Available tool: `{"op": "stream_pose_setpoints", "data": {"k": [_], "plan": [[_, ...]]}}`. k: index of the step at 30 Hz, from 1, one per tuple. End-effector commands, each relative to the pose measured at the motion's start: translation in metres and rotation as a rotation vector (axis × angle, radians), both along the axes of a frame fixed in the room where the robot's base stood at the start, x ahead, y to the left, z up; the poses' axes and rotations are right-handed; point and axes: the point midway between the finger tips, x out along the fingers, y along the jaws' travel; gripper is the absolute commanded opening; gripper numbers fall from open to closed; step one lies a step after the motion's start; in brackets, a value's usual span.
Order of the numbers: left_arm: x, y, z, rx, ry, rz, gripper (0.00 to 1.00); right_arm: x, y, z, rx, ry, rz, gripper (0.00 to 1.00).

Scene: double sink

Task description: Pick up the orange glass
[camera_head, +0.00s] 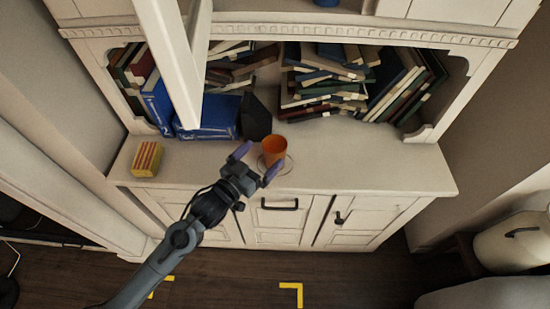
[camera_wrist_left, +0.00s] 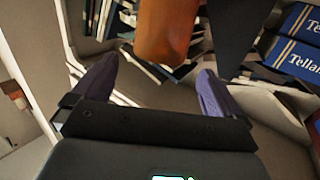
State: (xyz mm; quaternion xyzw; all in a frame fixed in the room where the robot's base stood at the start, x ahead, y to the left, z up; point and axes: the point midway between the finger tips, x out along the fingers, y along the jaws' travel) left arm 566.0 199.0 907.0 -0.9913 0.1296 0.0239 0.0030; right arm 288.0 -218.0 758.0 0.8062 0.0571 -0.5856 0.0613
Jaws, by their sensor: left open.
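The orange glass (camera_head: 274,150) stands upright on the white cabinet's counter (camera_head: 350,165), near the middle, on a thin round outline. My left gripper (camera_head: 257,162) reaches in from the lower left. It is open, with its purple fingers spread just in front of the glass. In the left wrist view the glass (camera_wrist_left: 165,30) is beyond the open fingers (camera_wrist_left: 155,88), roughly centred across the gap; its top is cut off by the frame. Nothing is held. My right gripper is not in view.
A yellow striped block (camera_head: 147,158) lies on the left of the counter. A dark angular object (camera_head: 256,118) stands close behind the glass. Blue books (camera_head: 208,117) and piled books (camera_head: 325,85) fill the shelf. A pale panel (camera_head: 172,60) hangs in front. The counter's right is clear.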

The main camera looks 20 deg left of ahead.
Motion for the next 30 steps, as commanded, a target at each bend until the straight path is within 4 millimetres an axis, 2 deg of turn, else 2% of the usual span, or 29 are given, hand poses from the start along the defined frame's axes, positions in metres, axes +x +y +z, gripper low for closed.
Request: {"op": "stream_pose_setpoints", "data": {"k": [3, 11, 21, 30], "plan": [[0.011, -0.003, -0.001, 0.001, 0.001, 0.0, 1.0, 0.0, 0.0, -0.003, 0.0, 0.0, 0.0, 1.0], [0.024, -0.007, -0.005, 0.0, 0.0, -0.001, 1.0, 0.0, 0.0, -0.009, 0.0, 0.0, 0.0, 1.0], [0.061, -0.018, -0.011, 0.0, 0.0, 0.0, 1.0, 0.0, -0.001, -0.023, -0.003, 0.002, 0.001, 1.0], [0.065, -0.019, -0.01, 0.001, 0.002, 0.0, 1.0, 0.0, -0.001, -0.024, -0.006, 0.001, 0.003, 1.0]]}}
